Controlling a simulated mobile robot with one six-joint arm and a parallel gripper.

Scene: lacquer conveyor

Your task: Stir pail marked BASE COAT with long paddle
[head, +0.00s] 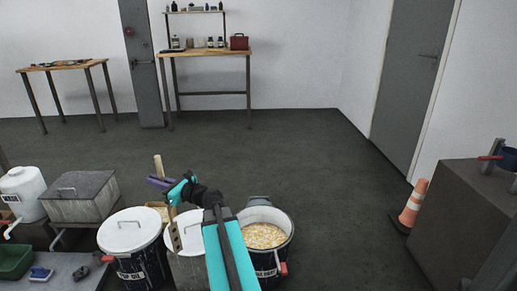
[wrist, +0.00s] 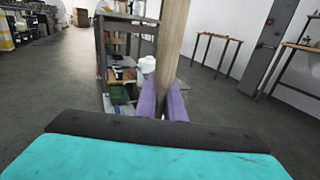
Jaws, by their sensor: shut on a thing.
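My gripper (head: 160,182) has purple fingers and is shut on the wooden shaft of the long paddle (head: 158,166). In the wrist view the paddle (wrist: 171,42) stands upright between the fingers (wrist: 162,98). Its holed lower end (head: 175,237) shows in front of a white-lidded pail (head: 187,232); I cannot tell whether it touches. An open dark pail (head: 287,243) with pale yellow, lumpy contents (head: 263,236) stands to the right, partly behind my arm. Another dark pail with a white lid (head: 130,232) stands at left. The pail labels are partly hidden or too small to read surely.
A grey lidded bin (head: 80,197) and a white container (head: 24,191) stand at left, above a green tray (head: 16,261). An orange cone (head: 413,203) and a dark block (head: 462,222) are at right. Open floor (head: 320,180) lies beyond the pails.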

